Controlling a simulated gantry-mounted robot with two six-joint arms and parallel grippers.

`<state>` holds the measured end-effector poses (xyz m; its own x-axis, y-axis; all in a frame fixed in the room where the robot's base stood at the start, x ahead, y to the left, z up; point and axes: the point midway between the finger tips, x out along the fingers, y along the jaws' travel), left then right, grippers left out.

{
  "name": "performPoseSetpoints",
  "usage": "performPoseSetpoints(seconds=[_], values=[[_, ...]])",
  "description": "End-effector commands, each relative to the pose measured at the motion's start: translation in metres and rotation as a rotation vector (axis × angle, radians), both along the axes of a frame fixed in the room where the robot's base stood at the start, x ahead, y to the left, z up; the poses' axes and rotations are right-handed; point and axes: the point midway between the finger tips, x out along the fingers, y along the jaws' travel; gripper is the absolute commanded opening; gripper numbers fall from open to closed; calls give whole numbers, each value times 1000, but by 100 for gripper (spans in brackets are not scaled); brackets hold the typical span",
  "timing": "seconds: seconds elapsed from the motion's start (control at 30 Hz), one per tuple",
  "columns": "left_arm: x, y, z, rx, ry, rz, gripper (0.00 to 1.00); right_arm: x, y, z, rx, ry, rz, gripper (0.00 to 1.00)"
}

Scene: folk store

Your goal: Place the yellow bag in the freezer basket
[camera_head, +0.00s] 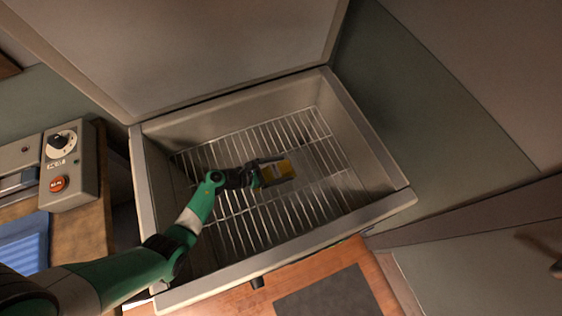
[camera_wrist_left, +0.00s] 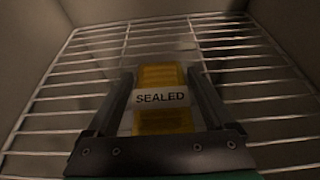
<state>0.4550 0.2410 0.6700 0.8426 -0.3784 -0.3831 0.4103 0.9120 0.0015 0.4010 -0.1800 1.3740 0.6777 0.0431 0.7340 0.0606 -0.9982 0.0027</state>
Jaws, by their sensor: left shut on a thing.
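The yellow bag (camera_head: 276,173) is held in my left gripper (camera_head: 270,173) inside the open chest freezer (camera_head: 160,292). In the left wrist view the bag (camera_wrist_left: 162,119) carries a white label reading "SEALED" and sits between the two dark fingers of the gripper (camera_wrist_left: 163,95). The wire basket (camera_head: 300,212) lies below the bag, its bars also showing in the left wrist view (camera_wrist_left: 50,122). I cannot tell whether the bag touches the wires. My right gripper is not in view.
The raised freezer lid (camera_head: 190,45) stands at the back. The freezer walls surround my left arm's end. A control box (camera_head: 68,165) with a dial and red button and a blue container (camera_head: 24,245) are at left. Much of the basket is empty.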

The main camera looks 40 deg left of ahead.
Motion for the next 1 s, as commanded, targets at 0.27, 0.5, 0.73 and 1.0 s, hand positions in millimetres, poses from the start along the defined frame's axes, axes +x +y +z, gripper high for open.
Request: performPoseSetpoints(seconds=[0.27,0.5,0.73,1.0], values=[[0,0,-2,0,0,0,91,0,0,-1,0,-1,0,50],[-1,0,-1,0,1,0,100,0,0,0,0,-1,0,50],[0,0,2,0,0,0,100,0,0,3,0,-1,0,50],[-39,19,27,-1,3,7,100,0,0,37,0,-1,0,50]])
